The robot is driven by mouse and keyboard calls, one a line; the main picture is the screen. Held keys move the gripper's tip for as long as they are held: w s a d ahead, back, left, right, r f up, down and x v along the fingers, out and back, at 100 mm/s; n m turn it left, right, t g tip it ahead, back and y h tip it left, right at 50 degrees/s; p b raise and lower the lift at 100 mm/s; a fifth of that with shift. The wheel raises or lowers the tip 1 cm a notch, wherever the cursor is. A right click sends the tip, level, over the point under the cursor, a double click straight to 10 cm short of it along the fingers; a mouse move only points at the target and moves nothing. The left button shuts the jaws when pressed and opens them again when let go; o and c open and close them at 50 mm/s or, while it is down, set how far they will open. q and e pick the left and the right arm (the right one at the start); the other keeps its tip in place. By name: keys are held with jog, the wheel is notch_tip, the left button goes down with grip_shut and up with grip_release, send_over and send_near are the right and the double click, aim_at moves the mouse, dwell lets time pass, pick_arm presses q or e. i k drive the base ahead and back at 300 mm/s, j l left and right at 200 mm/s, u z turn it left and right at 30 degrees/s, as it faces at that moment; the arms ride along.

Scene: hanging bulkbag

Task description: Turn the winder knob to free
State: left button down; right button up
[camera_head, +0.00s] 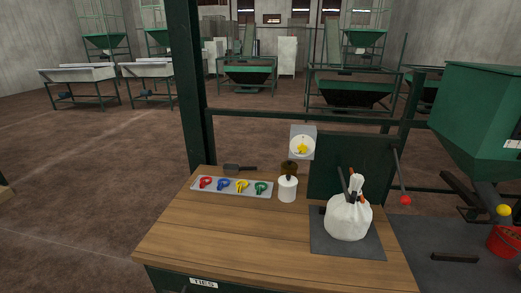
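A yellow knob (302,149) sits on a round white dial on a grey box (296,133), mounted behind the far edge of the wooden table. It looks like the winder knob, but any markings on the dial are too small to read. Neither of my grippers shows in the head view, and nothing touches the knob.
The wooden table (215,232) holds a tray (193,186) of red, blue, yellow and green looped items, a dark scoop (232,168), a white pot with a brown brush (287,188) and a tied white bag (347,222) on a dark mat (319,237). A red-tipped lever (405,200) and green hopper (478,120) stand right.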

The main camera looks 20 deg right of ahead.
aim_at(302, 148)
jog(key=z, duration=0.95)
